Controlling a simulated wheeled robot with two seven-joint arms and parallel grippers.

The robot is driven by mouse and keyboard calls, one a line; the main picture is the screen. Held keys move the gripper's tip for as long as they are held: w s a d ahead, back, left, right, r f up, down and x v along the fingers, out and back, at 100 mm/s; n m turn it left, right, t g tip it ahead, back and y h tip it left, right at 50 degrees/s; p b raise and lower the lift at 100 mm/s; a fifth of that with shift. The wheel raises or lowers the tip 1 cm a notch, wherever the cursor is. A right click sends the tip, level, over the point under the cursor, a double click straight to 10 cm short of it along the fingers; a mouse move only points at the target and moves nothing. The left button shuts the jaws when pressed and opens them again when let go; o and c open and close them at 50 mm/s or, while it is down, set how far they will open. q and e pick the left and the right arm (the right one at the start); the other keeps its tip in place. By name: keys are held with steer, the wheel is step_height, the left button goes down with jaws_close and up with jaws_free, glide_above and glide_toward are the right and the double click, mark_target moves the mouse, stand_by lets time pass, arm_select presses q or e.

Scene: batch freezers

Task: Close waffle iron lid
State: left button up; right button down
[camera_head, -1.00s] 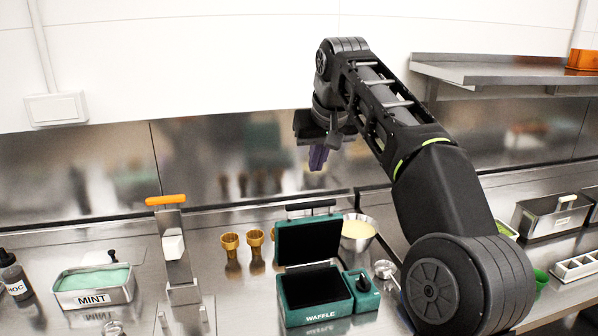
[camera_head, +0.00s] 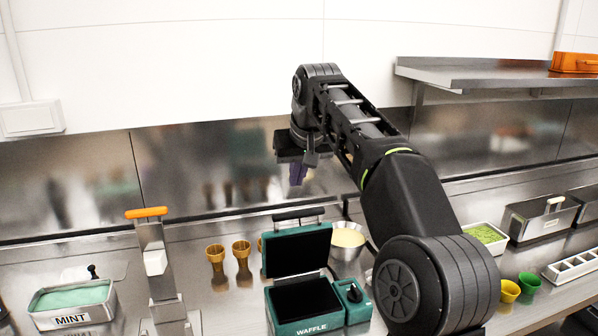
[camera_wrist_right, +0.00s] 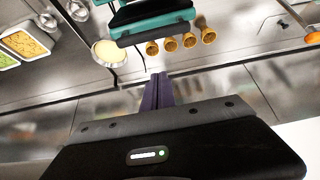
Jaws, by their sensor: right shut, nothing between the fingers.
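The teal waffle iron (camera_head: 305,306), labelled WAFFLE, stands on the steel counter in the head view. Its lid (camera_head: 297,250) is raised, with a dark handle (camera_head: 299,214) along its top edge and the dark inside facing me. My right gripper (camera_head: 298,176) is shut and empty, with purple fingers pointing down, above and behind the raised lid and apart from it. In the right wrist view the fingers (camera_wrist_right: 158,90) are together, and the waffle iron (camera_wrist_right: 150,22) is at the top. My left gripper is not in view.
A bowl of pale batter (camera_head: 347,240) stands right of the lid. Several waffle cones (camera_head: 241,262) stand left of it. A press with an orange handle (camera_head: 147,213) and a MINT tub (camera_head: 73,303) are further left. A steel shelf (camera_head: 480,72) overhangs at the right.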

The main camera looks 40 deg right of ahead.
mark_target(299, 228)
steer(key=f, duration=0.2)
steer(key=s+f, duration=0.1)
steer(key=f, duration=0.2)
steer(key=shift+a+f, duration=0.1)
steer(key=shift+a, duration=0.1)
steer(key=shift+f, duration=0.1)
steer(key=shift+s, duration=0.1)
